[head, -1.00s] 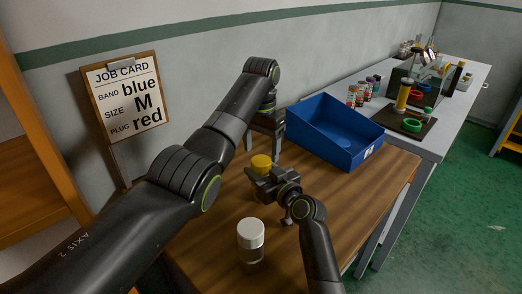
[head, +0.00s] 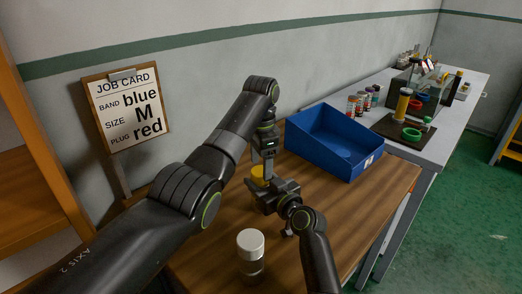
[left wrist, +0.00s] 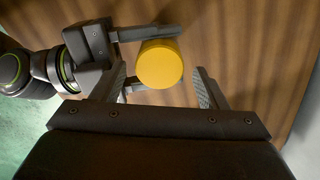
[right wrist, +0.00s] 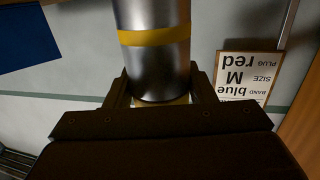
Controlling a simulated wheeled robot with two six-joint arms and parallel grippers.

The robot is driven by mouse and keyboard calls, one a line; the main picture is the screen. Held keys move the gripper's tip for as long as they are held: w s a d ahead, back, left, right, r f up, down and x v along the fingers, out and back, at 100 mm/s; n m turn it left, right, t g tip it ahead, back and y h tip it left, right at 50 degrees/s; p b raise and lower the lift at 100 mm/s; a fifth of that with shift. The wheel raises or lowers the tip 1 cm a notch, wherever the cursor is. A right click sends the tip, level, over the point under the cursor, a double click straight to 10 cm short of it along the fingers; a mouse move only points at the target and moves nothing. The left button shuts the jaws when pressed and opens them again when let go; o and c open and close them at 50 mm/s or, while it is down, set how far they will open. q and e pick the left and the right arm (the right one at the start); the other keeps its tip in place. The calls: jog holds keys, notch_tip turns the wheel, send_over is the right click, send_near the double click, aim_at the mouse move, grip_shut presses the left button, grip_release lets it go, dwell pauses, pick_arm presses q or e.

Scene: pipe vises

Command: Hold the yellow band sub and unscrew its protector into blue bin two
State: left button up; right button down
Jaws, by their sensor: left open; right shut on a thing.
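My right gripper (head: 268,197) is shut on the yellow band sub (right wrist: 152,65), a silver cylinder with a yellow band, and holds it above the wooden table. The sub's yellow protector (left wrist: 160,63) shows as a round cap at its upper end; in the head view it is partly hidden by my left gripper (head: 264,166). My left gripper is open and points down over the protector. In the left wrist view its fingers lie on both sides of the cap; contact cannot be told. A blue bin (head: 318,150) stands behind to the right; its label is too small to read.
A job card (head: 128,108) hangs on the left. A grey bench (head: 445,120) at the right carries bottles, coloured rings and a dark board. The table right of the grippers is clear.

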aim_at(261, 170)
pick_arm(q)
jog(key=shift+f, duration=1.6)
jog(key=c, duration=1)
jog(key=n, duration=0.6)
jog(key=shift+r+n, duration=0.1)
jog(key=shift+n, duration=0.3)
jog(key=o, duration=1.1)
